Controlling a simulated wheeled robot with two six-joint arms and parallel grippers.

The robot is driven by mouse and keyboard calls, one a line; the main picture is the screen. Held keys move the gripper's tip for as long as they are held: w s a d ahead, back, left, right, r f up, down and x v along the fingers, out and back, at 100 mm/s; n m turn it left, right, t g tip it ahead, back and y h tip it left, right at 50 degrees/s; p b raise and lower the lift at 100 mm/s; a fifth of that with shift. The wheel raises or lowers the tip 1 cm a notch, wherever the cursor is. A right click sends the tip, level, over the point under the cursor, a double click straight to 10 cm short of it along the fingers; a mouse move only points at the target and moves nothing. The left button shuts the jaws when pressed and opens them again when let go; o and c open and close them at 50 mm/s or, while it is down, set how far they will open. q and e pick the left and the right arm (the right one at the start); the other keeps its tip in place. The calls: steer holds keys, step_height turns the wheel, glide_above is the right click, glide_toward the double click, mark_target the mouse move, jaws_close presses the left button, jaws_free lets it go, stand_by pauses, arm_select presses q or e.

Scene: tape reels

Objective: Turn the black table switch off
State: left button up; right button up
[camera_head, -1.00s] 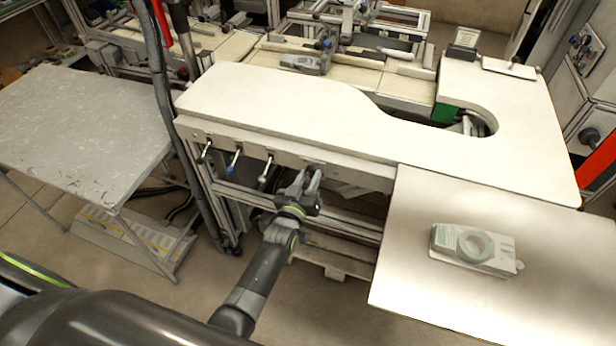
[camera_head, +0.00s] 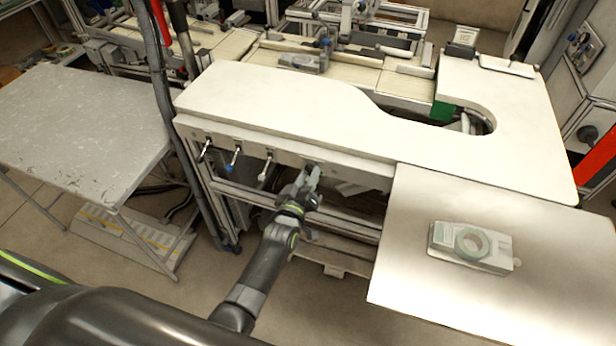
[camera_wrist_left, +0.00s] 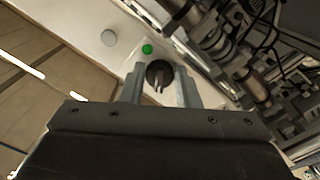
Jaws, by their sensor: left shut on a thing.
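The black table switch (camera_wrist_left: 159,73) is a round dark knob on the pale front panel of the white table. It sits between the two fingers of my left gripper (camera_wrist_left: 160,86) in the left wrist view. In the head view my left gripper (camera_head: 311,176) reaches up to the panel below the tabletop edge and is shut on the switch. Its fingers mostly hide the switch there. The knob's exact turn position is hard to tell. My right gripper is not in view.
A green button (camera_wrist_left: 147,49) and a grey round button (camera_wrist_left: 109,38) sit beside the switch. A box with a tape reel (camera_head: 472,243) lies on the side table (camera_head: 400,270) at right.

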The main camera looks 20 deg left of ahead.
arm_select(q)
steer(key=o, duration=1)
steer(key=shift+c, duration=0.2)
steer(key=shift+s, duration=0.1)
steer(key=s+p, duration=0.2)
steer(key=s, duration=1.5)
steer(key=shift+a, duration=0.25)
steer(key=shift+s, duration=0.1)
